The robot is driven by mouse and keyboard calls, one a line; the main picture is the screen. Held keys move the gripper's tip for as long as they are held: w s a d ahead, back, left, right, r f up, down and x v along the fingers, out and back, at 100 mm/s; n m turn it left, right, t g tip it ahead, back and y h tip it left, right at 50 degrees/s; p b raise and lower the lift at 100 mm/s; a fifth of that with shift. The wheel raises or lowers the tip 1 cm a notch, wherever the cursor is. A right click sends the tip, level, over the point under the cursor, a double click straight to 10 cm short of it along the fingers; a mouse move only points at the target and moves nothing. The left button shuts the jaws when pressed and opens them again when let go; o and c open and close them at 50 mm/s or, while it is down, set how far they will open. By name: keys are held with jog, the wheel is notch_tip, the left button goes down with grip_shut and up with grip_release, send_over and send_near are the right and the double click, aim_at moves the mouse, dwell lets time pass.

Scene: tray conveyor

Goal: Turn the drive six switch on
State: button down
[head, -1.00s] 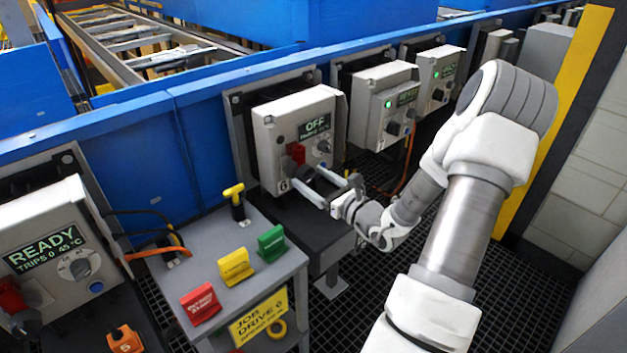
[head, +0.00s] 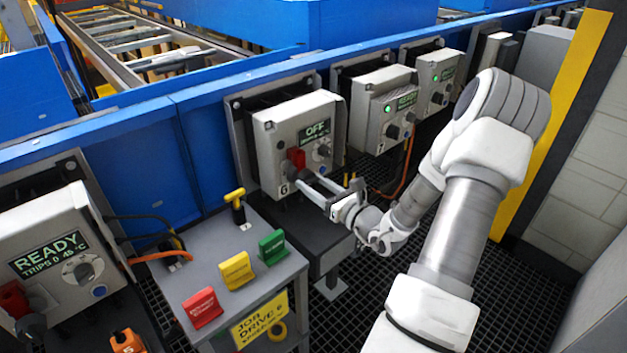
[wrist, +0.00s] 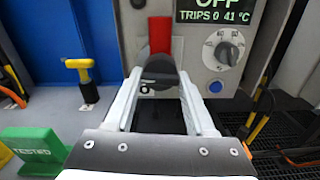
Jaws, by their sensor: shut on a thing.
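The drive six box (head: 266,145) is grey, with a 6 at its lower left and a display (head: 315,131) reading OFF. Its rotary switch shows a red part (head: 296,157) above a dark knob; in the wrist view the red part (wrist: 160,34) stands upright above the dark knob (wrist: 159,67). My gripper (head: 301,180) reaches the box from the lower right. In the wrist view its two fingers (wrist: 160,76) are shut on the dark knob, one on each side. The fingers partly hide the knob's lower end.
A grey dial (wrist: 216,85) sits right of the switch. A stand (head: 222,270) at front left holds red, yellow and green tags and a yellow T-handle (head: 236,203). Another READY box (head: 50,235) is at left. Boxes with green lamps (head: 388,108) and cables (head: 406,165) lie to the right.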

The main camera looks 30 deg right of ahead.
jog(key=m+p, duration=0.1)
jog(key=p, duration=0.1)
jog(key=m+p, duration=0.2)
jog(key=shift+r, duration=0.3)
jog(key=m+p, duration=0.5)
jog(key=p, duration=0.1)
jog(key=shift+m, duration=0.4)
jog(key=m+p, duration=0.4)
jog(key=shift+a+f, duration=0.1)
jog(key=shift+f+m+p, duration=0.1)
jog(key=shift+m+p, duration=0.8)
jog(key=shift+m, duration=1.1)
jog(key=shift+c, duration=1.3)
grip_release()
